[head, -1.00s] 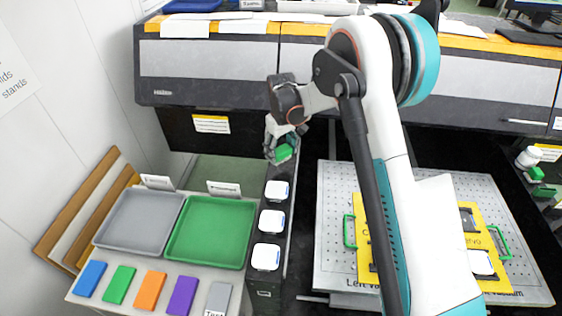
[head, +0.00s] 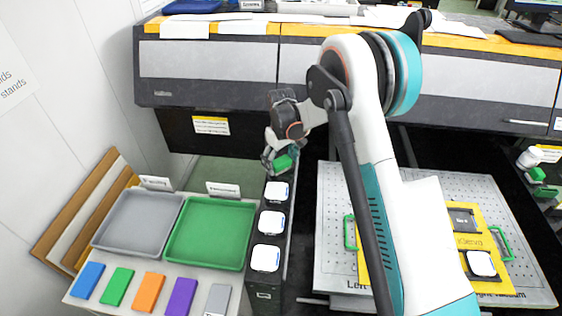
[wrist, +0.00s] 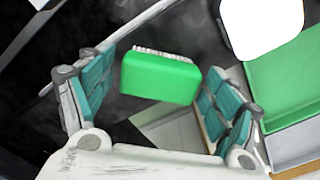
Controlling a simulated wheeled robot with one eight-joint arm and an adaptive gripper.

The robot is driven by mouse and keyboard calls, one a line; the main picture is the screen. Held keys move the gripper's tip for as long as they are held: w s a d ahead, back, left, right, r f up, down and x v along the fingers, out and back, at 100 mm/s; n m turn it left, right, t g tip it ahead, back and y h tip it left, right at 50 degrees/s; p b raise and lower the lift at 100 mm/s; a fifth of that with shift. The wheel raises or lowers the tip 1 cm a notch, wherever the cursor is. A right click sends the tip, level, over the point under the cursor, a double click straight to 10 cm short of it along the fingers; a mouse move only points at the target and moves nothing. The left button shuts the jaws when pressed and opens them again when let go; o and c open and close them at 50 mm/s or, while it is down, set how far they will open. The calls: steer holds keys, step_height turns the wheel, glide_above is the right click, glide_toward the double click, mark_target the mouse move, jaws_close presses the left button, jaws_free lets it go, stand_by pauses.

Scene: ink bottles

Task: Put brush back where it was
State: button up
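The green brush (head: 283,162) is at the far end of the narrow black stand, behind the row of white-capped bottles. In the wrist view the brush (wrist: 160,78) shows its green back and a strip of pale bristles. My gripper (head: 281,156) is around it, pointing down. In the wrist view my gripper (wrist: 160,95) has its teal-padded fingers spread, one on each side of the brush. A gap shows between the left finger and the brush; the right finger is close to its other end. Whether the brush rests fully on the stand is hard to tell.
White-capped bottles (head: 271,223) stand in a row just in front of the brush. A green tray (head: 208,262) and a grey tray (head: 110,243) lie left. A perforated plate (head: 335,200) with a yellow board (head: 468,242) is right. The large printer (head: 210,72) is behind.

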mark_target(281, 160)
stand_by(0.3)
steer(key=s+d+r+m+t+p, duration=0.1)
steer(key=s+d+r, duration=0.15)
steer(key=r, duration=0.85)
steer(key=s+d+r+m+t+p, duration=0.15)
steer(key=s+r, duration=0.25)
steer(key=r, duration=0.8)
steer(key=s+d+r+m+t, duration=0.1)
steer(key=s+d+r, duration=0.35)
steer(key=s, duration=0.45)
steer(key=s+d+r+m+t, duration=0.1)
steer(key=s+d+r+t, duration=0.15)
steer(key=s+r, duration=0.45)
steer(key=s+d+f+m, duration=0.1)
steer(key=s+d+f, duration=0.1)
steer(key=s, duration=0.4)
steer(key=s+d+f+m+t, duration=0.1)
steer(key=s+f, duration=0.2)
steer(key=s, duration=0.4)
steer(key=shift+s+d+f+b, duration=0.2)
steer(key=shift+d+f+b, duration=0.1)
steer(key=shift+d+f, duration=0.05)
